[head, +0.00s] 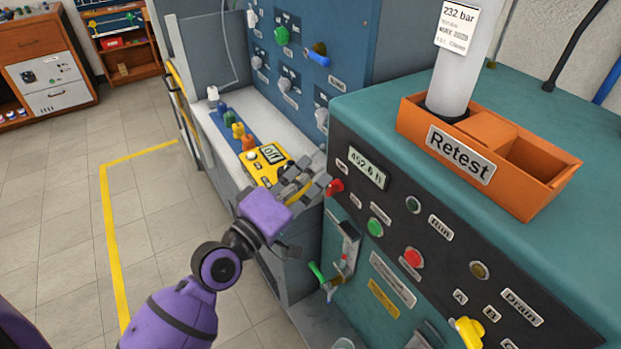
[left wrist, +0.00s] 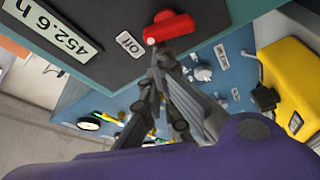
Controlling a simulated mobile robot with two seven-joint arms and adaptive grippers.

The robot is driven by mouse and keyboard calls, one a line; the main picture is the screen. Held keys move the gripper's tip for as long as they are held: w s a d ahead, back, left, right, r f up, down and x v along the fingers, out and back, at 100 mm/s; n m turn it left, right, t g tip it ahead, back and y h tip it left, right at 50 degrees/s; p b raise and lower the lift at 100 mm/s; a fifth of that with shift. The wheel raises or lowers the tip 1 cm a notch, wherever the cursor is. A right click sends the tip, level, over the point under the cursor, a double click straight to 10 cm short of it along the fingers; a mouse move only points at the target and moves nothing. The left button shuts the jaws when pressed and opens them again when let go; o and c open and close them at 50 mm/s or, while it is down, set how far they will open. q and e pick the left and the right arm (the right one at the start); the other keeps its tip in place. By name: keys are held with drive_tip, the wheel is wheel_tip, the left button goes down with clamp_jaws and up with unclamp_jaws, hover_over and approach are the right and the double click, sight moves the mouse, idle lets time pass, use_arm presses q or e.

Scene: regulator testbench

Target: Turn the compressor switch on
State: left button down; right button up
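The compressor switch is a red knob (head: 335,187) on the dark front panel of the teal cabinet, below its hour display. In the left wrist view the red knob (left wrist: 175,26) shows near the top, with a small white label (left wrist: 130,44) beside it. My left gripper (head: 320,184) is just left of the knob in the head view. In the left wrist view its fingers (left wrist: 155,68) come together, look shut and empty, and their tips are close to the knob's white-dotted end. I cannot tell whether they touch. My right gripper is not in view.
The hour display (head: 367,168), green button (head: 375,227) and red button (head: 414,257) sit near the knob. A green-handled valve (head: 317,272) sticks out below. A yellow device reading "off" (head: 264,163) lies on the bench behind my gripper. An orange tray (head: 415,124) stands on the cabinet.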

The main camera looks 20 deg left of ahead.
sight(350, 168)
use_arm(q)
drive_tip(key=m+b, duration=0.1)
drive_tip(key=m+h+b, duration=0.1)
drive_tip(key=m, duration=0.1)
drive_tip(key=d+m, duration=0.1)
drive_tip(key=shift+s+d+r+m+h+b, duration=0.1)
drive_tip(key=shift+s+m+h+b, duration=0.2)
drive_tip(key=shift+s+b, duration=0.1)
drive_tip(key=m, duration=0.1)
drive_tip(key=m+h+b, duration=0.1)
drive_tip(key=m, duration=0.1)
drive_tip(key=d+m, duration=0.1)
drive_tip(key=shift+s+r+m+t+h+b, duration=0.25)
drive_tip(key=shift+s+m+t+h+b, duration=0.05)
drive_tip(key=shift+s+h, duration=0.1)
drive_tip(key=m, duration=0.1)
drive_tip(key=m+h, duration=0.1)
drive_tip(key=m, duration=0.1)
drive_tip(key=d+m+h, duration=0.1)
drive_tip(key=shift+s+r+m+g+b, duration=0.1)
drive_tip(key=shift+s+m+g+b, duration=0.2)
drive_tip(key=shift+s+g, duration=0.1)
drive_tip(key=shift+s+d+m+g+h, duration=0.2)
drive_tip(key=shift+m+h, duration=0.15)
drive_tip(key=shift+m, duration=0.6)
drive_tip(key=shift+s+d+m+g+h, duration=0.1)
drive_tip(key=shift+d+m+g+h, duration=0.2)
drive_tip(key=shift+m, duration=0.65)
drive_tip(key=shift+a+h, duration=0.1)
drive_tip(key=shift+h, duration=0.15)
